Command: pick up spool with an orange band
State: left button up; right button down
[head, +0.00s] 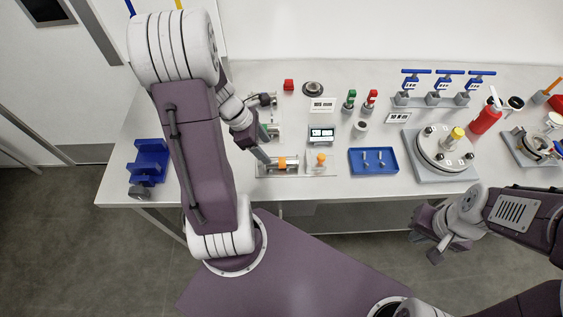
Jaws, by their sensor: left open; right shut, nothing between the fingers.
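The spool with an orange band (282,163) is a metallic cylinder lying on its side in the front row of a rack on the table, in the head view. My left gripper (264,156) is open, its fingers reaching down at the left end of this spool. I cannot tell whether they touch it. Part of the spool's left side is hidden behind the fingers. My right gripper (430,238) is shut and empty, in front of the table's edge at the right, far from the spool.
A green-banded spool (273,131) lies behind. An orange-topped piece (320,158) stands just right of the orange-banded spool, with a small display (321,134) behind. A blue tray (374,161) and a round flanged plate (443,149) are further right. A blue holder (150,159) is left.

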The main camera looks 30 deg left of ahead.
aim_at(277, 160)
pick_arm(q)
jog(key=x, duration=0.4)
jog(key=shift+w+d+r+b, duration=0.1)
jog(key=shift+r+b, duration=0.05)
jog(key=shift+b, duration=0.25)
jog(key=b+x, duration=0.1)
jog(key=x, duration=0.3)
jog(key=shift+w+f, duration=0.1)
jog(key=shift+f, duration=0.35)
jog(key=shift+w+d+f, duration=0.15)
jog(key=shift+w+f, duration=0.05)
jog(key=shift+f, duration=0.05)
jog(key=shift+s, duration=0.1)
jog(key=c, duration=0.8)
grip_shut()
